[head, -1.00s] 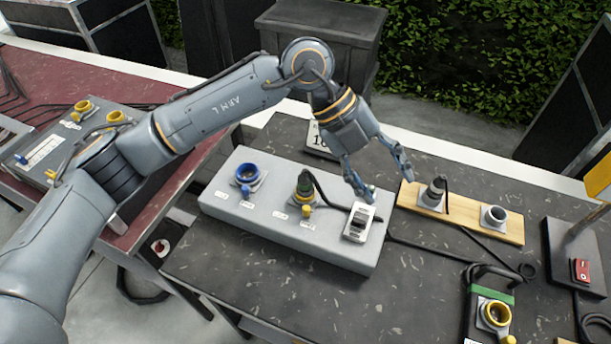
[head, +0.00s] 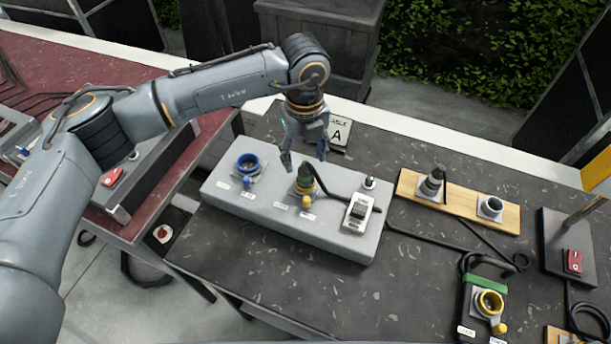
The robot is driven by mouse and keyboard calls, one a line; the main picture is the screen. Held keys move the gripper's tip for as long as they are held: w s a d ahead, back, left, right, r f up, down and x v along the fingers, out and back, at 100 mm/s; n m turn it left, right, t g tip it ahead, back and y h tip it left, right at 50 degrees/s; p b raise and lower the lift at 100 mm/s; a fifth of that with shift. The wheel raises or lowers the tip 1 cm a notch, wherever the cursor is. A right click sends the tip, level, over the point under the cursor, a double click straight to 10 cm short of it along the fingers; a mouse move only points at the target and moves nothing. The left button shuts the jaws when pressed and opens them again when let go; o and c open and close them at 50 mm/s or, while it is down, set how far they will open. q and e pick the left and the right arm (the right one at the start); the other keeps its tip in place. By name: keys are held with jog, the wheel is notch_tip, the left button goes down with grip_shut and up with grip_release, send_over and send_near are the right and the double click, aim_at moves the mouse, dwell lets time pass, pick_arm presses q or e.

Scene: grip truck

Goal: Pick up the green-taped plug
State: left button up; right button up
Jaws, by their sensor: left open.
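The green-taped plug (head: 306,172) stands in the middle socket of the long grey box (head: 234,208), with a black cable running right from it. A yellow ring and a yellow cap show at that socket. My left gripper (head: 304,161) points down with its fingers apart, over the plug in the picture. One finger is to the left of the plug and one to the right. I cannot tell whether they touch it. My right gripper is not in view.
A wooden board (head: 460,204) with a grey plug and an empty socket lies to the right. A black unit with green tape (head: 487,283) stands at the front right.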

aim_at(306, 163)
pick_arm(q)
notch_tip(306, 163, down, 4)
jog(key=shift+d+r+p, duration=0.1)
jog(key=shift+r+p, duration=0.1)
jog(key=shift+p, duration=0.9)
jog(key=shift+f, duration=0.65)
grip_shut()
